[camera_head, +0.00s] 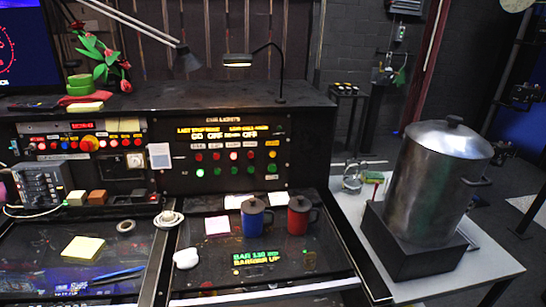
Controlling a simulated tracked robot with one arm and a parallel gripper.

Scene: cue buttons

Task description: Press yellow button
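The cue lights panel (225,140) stands upright at the back of the desk, with a row of mostly red buttons above a row of mostly green ones. Which button is the task's yellow one, I cannot tell for sure. My gripper is not in view.
A blue mug (253,218) and a red mug (298,216) stand on the desk before the panel. A white handset-like object (168,218) lies left of them. A large metal pot (440,180) stands on a white table at right. A thin lamp (238,60) overhangs the panel top.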

